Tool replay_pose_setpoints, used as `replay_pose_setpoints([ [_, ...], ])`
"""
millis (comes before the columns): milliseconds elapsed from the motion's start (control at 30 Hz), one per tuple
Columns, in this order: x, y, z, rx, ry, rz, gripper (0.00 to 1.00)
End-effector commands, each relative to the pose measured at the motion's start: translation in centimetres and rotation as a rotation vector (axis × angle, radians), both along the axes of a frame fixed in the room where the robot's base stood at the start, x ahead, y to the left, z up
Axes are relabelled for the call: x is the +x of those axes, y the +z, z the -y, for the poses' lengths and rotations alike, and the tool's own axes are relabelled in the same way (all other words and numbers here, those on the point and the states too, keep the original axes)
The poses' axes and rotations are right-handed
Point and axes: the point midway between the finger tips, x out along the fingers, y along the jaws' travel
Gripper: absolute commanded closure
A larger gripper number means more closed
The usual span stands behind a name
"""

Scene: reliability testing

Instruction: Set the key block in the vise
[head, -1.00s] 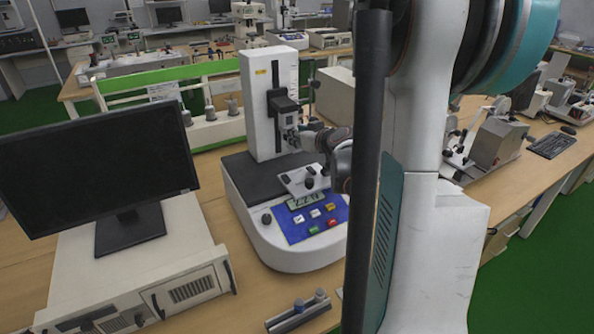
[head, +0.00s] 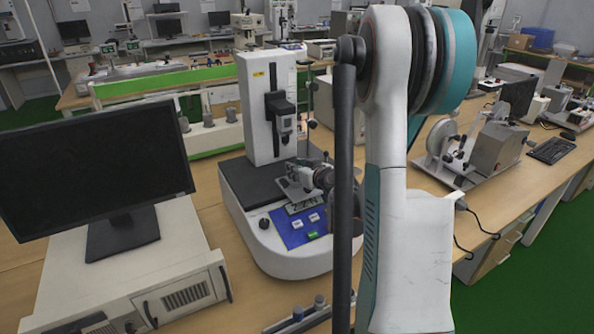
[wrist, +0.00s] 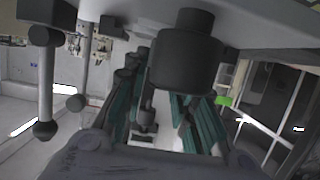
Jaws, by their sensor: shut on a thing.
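The white tester (head: 268,108) stands on the bench, with a dark platform and a blue panel in front of its column. My gripper (head: 303,178) is low over the front of the platform, at a small grey metal fixture (head: 288,188), which looks like the vise. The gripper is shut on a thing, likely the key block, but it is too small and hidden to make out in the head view. I cannot tell whether it touches the fixture. In the wrist view, a large dark knob (wrist: 187,62) hangs under a pale plate and blocks much of the view.
A black monitor (head: 95,165) on a beige unit (head: 130,275) stands at the left. A rod stand (head: 311,95) rises beside the tester column. A metal bar with knobs (head: 300,318) lies at the front bench edge. Another machine (head: 480,150) stands at right.

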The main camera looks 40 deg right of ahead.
Motion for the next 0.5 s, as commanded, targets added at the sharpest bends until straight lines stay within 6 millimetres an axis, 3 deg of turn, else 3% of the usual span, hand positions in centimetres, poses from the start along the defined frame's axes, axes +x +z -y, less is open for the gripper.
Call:
replay_pose_setpoints([
  [167,0.01,-0.28,0.0,0.0,0.0,0.0,1.0],
  [200,0.01,-0.33,0.0,0.0,0.0,0.0,0.72],
  [300,0.0,-0.22,0.0,0.0,0.0,0.0,0.54],
  [500,0.01,-0.21,0.0,0.0,0.0,0.0,0.54],
])
